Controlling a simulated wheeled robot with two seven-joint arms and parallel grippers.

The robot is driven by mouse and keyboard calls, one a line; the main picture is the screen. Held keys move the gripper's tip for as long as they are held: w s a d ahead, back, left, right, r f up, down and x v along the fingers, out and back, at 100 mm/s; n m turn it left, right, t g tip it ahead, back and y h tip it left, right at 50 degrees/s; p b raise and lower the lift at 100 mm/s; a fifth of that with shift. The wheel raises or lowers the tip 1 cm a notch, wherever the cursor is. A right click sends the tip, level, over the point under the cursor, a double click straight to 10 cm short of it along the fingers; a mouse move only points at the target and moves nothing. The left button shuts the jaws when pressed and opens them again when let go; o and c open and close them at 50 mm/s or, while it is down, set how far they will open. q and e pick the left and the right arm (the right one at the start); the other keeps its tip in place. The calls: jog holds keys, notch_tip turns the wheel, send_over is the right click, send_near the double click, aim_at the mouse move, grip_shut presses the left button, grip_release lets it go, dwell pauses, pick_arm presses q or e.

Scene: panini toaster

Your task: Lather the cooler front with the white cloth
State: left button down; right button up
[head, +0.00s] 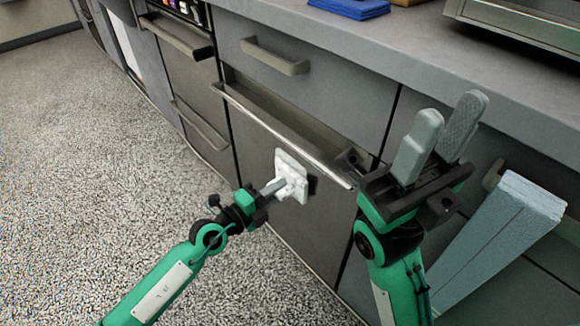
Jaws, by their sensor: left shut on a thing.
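The white cloth (291,176) is a small, roughly square white piece, seen in the head view at the grey cooler front (255,150). My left gripper (275,187) is shut on the cloth and holds it upright at the panel, below the long metal bar handle. A dark patch shows at the cloth's right edge; I cannot tell whether the cloth is pressed on the panel. My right gripper (447,122) is open and empty, its two fingers pointing up in front of the counter, right of the cloth.
A drawer with a bar handle (275,57) is above. The grey counter (300,28) runs along the top, with a blue stack (350,8) and a metal appliance (515,25). A pale towel (505,235) hangs at right. The speckled floor (80,190) at left is clear.

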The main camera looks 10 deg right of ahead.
pick_arm(q)
jog(key=shift+s+a, duration=0.1)
jog(key=shift+v, duration=1.85)
jog(key=shift+a, duration=0.1)
jog(key=v, duration=0.6)
